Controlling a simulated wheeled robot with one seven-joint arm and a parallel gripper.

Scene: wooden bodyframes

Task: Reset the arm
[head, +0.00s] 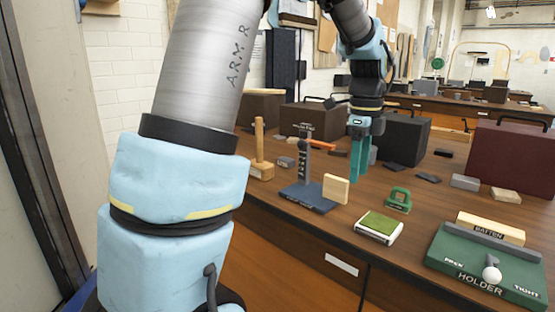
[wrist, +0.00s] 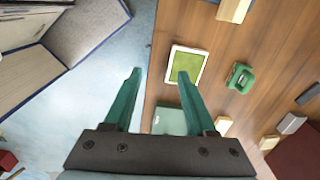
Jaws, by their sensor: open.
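My gripper (head: 360,178) hangs from my arm over the wooden bench in the head view, its teal fingers pointing down behind the small upright wooden block (head: 335,189). In the wrist view my gripper (wrist: 159,74) shows two teal fingers spread apart with nothing between them. The fingers there lie across the bench's front edge, with pale blue floor to the left. My large arm links fill the left of the head view and hide part of the bench.
The bench (head: 330,228) holds a wooden mallet (head: 259,150), a dark stand (head: 308,190), a green-topped pad (head: 380,226), a green tool (head: 397,200) and a green holder (head: 490,264) with a batten (head: 490,228). Dark cases stand behind. Bare wood lies between the pad and holder.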

